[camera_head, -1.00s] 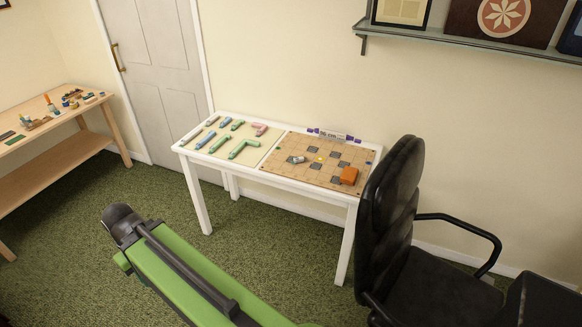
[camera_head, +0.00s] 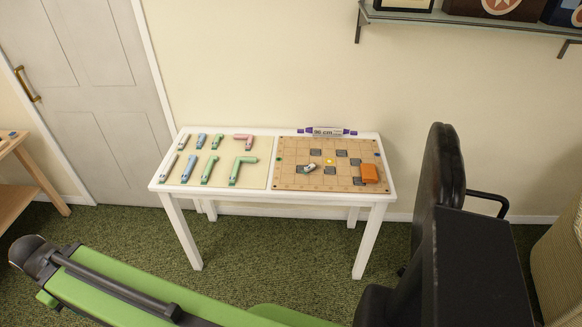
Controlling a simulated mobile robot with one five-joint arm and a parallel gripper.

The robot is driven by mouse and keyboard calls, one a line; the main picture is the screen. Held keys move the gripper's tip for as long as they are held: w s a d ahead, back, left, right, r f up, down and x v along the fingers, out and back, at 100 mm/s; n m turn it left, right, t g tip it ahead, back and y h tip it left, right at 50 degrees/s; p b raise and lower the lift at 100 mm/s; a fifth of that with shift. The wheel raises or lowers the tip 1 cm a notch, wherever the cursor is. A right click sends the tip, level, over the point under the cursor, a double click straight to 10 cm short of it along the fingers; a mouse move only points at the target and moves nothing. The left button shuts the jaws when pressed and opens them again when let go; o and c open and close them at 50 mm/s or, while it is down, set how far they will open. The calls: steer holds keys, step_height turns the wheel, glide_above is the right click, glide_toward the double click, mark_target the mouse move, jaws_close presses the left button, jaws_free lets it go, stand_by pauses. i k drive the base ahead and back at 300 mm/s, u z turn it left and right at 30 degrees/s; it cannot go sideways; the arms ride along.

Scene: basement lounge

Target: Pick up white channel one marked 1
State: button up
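Several channel pieces lie in two rows on the pale left half of the white table (camera_head: 222,270). A whitish straight piece (camera_head: 184,141) lies at the back left of these rows, and a greyish one (camera_head: 169,167) lies in front of it. The number marks are too small to read, so I cannot tell which is marked 1. Blue, green and pink pieces lie to their right. My green arm crosses the lower left of the view, in front of the table and apart from it. My gripper's fingers cannot be made out.
A tan grid board (camera_head: 290,176) with dark squares, a small whitish piece and an orange block (camera_head: 369,173) fills the table's right half. A black office chair (camera_head: 440,215) stands close at the right. A wooden table (camera_head: 45,190) stands far left. Green carpet lies open before the table.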

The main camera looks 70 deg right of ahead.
mark_target(310, 167)
steer(key=z, duration=0.8)
steer(key=i, duration=1.5)
steer(key=z, duration=1)
steer(key=k, duration=0.8)
steer(key=z, duration=0.15)
steer(key=i, duration=0.95)
steer(key=u, duration=0.05)
